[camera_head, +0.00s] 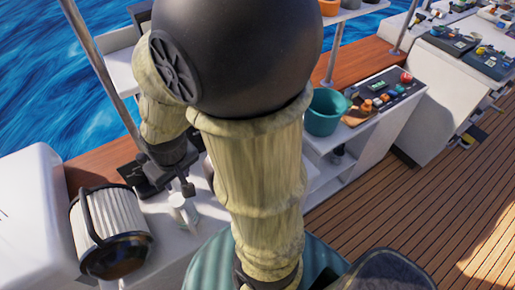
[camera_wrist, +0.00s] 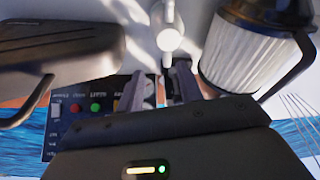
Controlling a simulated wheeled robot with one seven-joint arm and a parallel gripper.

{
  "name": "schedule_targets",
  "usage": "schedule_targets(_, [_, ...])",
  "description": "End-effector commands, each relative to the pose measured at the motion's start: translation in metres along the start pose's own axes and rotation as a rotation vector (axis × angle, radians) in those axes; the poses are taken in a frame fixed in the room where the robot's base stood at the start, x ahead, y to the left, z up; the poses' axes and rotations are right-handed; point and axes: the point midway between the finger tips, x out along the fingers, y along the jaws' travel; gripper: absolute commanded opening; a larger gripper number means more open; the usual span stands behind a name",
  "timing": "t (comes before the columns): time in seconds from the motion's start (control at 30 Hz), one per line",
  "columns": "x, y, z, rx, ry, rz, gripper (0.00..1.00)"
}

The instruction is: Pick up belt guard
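No part is clearly labelled as the belt guard. The likeliest match is a dark grey slotted cover (camera_wrist: 60,50) with a thin dark handle loop, at the left of the wrist view; my arm seems to hide it in the head view. My gripper (camera_wrist: 160,75) is open, with its two dark fingers apart and nothing clearly held between them. It also shows in the head view (camera_head: 182,188), above a small white fitting (camera_head: 184,214). That white fitting (camera_wrist: 168,35) lies just beyond the fingertips in the wrist view. The cover is to the left of the fingers, apart from them.
A white pleated cylinder (camera_head: 110,217) with black ends and a handle stands left of my gripper; it is close beside the right finger in the wrist view (camera_wrist: 243,55). A button panel (camera_wrist: 85,115) lies beyond. A teal bucket (camera_head: 326,112) stands right of my arm.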

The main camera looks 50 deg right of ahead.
Motion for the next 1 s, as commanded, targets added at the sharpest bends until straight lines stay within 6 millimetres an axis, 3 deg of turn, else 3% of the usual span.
schedule_targets(0.1, [0.000, 0.000, 0.000, 0.000, 0.000, 0.000, 0.38])
schedule_targets(0.37, [0.010, 0.005, -0.002, 0.117, -0.069, 0.011, 0.89])
schedule_targets(0.57, [0.037, 0.015, -0.004, 0.414, -0.233, 0.111, 0.91])
schedule_targets(0.7, [0.057, 0.029, -0.003, 0.651, -0.322, 0.265, 0.91])
schedule_targets(1.0, [0.077, 0.068, -0.007, 1.104, -0.279, 0.725, 0.91])
